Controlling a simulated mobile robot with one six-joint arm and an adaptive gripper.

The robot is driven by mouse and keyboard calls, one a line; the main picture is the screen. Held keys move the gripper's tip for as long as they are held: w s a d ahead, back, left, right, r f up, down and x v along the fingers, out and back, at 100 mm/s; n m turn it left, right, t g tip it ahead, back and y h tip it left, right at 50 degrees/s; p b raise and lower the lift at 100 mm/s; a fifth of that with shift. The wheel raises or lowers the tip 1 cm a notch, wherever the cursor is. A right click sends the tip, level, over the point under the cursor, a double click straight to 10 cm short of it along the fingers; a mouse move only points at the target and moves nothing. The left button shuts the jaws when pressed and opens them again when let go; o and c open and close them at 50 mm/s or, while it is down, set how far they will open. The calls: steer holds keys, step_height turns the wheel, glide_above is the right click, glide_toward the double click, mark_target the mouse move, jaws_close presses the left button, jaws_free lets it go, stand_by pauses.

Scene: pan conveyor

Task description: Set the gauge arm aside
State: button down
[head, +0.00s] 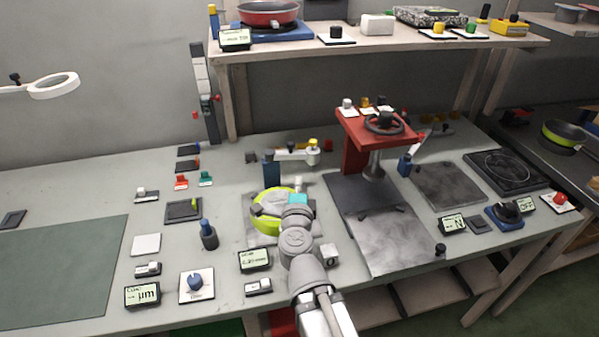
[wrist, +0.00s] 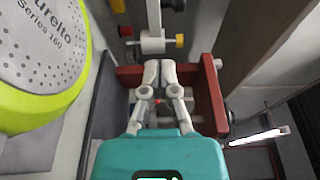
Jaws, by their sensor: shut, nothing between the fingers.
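The gauge arm (head: 295,154) is a white bar on a blue post (head: 270,172) at the back of the bench, with a yellow-topped block at its right end. In the wrist view the white arm (wrist: 153,38) runs down from the top edge to a cross-piece with a yellow tip. My gripper (head: 298,183) is in front of the arm and beside the lime-green pan (head: 263,224). In the wrist view its fingers (wrist: 160,66) are together and empty, just short of the arm's end. I cannot tell whether they touch it. My gripper and wrist hide part of the pan.
A red press (head: 355,145) with a handwheel stands to the right over a dark plate. The pan, bottom up, fills the upper left of the wrist view (wrist: 40,50). A shelf (head: 390,45) runs above the bench. Small displays and knobs line the front.

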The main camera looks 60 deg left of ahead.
steer(key=shift+w+v, duration=0.1)
steer(key=shift+v, duration=0.95)
steer(key=shift+w+v, duration=0.15)
steer(key=shift+v, duration=0.9)
steer(key=shift+d+r, duration=0.1)
steer(key=shift+r, duration=0.05)
